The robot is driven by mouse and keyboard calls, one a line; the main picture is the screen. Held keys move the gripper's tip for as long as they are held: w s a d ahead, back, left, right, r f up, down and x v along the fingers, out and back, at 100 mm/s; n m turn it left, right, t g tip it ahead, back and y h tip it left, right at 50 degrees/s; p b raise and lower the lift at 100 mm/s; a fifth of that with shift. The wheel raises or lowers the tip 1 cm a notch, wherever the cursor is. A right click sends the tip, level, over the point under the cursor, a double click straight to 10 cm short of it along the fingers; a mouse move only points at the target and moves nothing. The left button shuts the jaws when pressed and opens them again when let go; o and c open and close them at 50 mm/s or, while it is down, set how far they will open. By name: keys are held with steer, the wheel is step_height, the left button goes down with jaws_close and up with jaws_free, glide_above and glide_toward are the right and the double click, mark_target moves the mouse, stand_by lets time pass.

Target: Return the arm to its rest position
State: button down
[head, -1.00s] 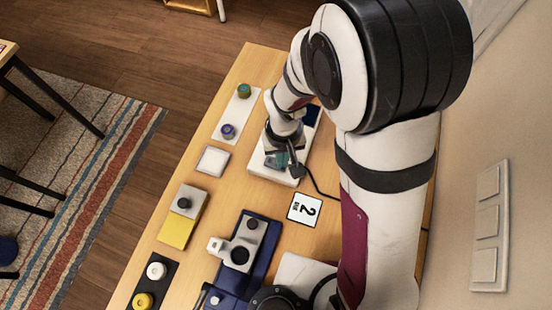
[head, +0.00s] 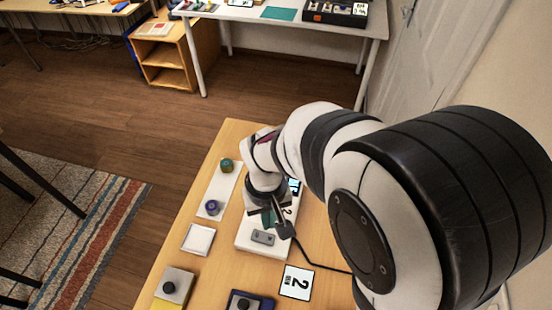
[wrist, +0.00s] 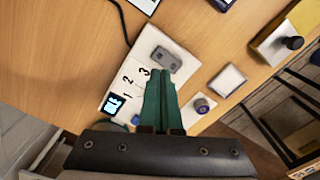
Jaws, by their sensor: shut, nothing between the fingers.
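My gripper (wrist: 158,95) is shut and empty in the wrist view, its green fingers side by side over a white board. In the head view my gripper (head: 268,215) hangs above the same white board (head: 246,238), partly hidden by my arm. The board (wrist: 128,92) carries printed numbers, a small lit screen (wrist: 114,103) and a grey socket block (wrist: 166,59). A black cable runs from near the gripper towards the right in the head view.
A white strip with a green knob (head: 227,165) and a purple knob (head: 212,207) lies left of the board. Open floor lies beyond the wooden table.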

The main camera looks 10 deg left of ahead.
steer(key=s+d+r+m+y, duration=0.1)
steer(key=s+d+r+m, duration=0.4)
steer(key=s+d, duration=0.1)
steer(key=s+d+r+m, duration=0.5)
steer(key=s+d+m, duration=0.1)
steer(key=d, duration=0.3)
steer(key=shift+s+d+r+m+y, duration=0.2)
steer(key=shift+s+d+m+y, duration=0.1)
steer(key=shift+y, duration=0.1)
